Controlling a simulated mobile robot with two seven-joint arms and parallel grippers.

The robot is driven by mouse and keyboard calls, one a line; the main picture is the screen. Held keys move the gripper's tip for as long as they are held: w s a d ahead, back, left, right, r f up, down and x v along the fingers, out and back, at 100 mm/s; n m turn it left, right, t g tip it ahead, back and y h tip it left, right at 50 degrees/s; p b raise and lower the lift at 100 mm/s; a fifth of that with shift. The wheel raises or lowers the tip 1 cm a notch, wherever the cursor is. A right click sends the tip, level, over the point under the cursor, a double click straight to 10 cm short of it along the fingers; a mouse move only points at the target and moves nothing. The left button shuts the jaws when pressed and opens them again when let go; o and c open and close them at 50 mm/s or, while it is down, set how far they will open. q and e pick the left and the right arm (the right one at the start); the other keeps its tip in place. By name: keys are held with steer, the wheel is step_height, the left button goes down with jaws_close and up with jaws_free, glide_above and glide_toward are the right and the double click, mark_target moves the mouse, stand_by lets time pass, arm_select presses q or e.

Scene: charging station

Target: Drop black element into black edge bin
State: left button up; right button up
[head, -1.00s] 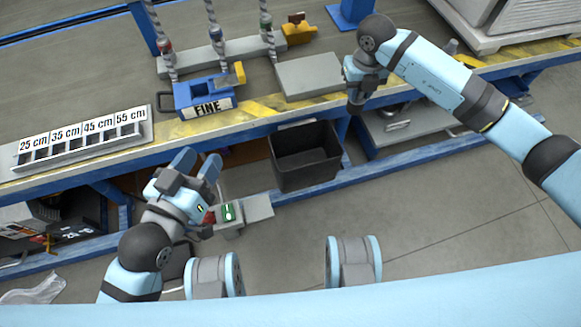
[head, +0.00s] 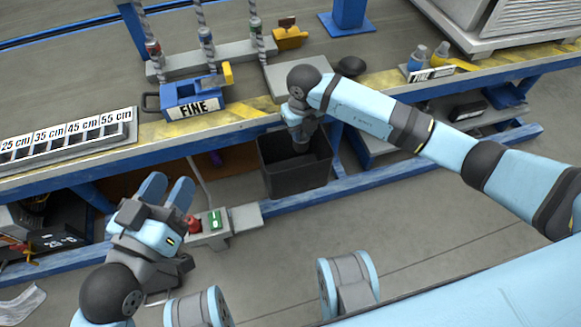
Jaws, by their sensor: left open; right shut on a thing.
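The black bin (head: 294,178) is an open box at the table's front edge, below the tabletop. My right gripper (head: 301,138) points down over the bin's opening, near its back rim. It is shut on the black element, which I can hardly tell apart from the dark fingers and the bin's dark inside. My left gripper (head: 166,190) is open and empty, left of the bin and in front of the table edge.
A blue FINE holder (head: 193,97) and a grey length gauge (head: 66,146) stand on the table. A black rounded thing (head: 351,66) lies behind my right arm. A small box with red and green buttons (head: 207,228) is below the edge.

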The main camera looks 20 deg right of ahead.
steer(key=shift+f+b, duration=0.3)
steer(key=shift+f, duration=0.35)
arm_select(q)
steer(key=shift+w+f+m+g+b, duration=0.1)
steer(key=shift+f+m+g+b, duration=0.4)
steer(key=shift+f, duration=0.85)
arm_select(e)
steer(key=shift+f, duration=0.7)
steer(key=o, duration=1)
arm_select(q)
step_height(320, 180, up, 7)
steer(key=n+t+p, duration=0.1)
steer(key=t+p, duration=0.1)
steer(key=p, duration=0.3)
steer(key=shift+s+a+f+t, duration=0.15)
steer(key=shift+s+f+t, duration=0.05)
steer(key=shift+t, duration=0.1)
arm_select(e)
step_height(320, 180, up, 14)
steer(key=shift+s+f, duration=0.1)
steer(key=shift+f, duration=0.05)
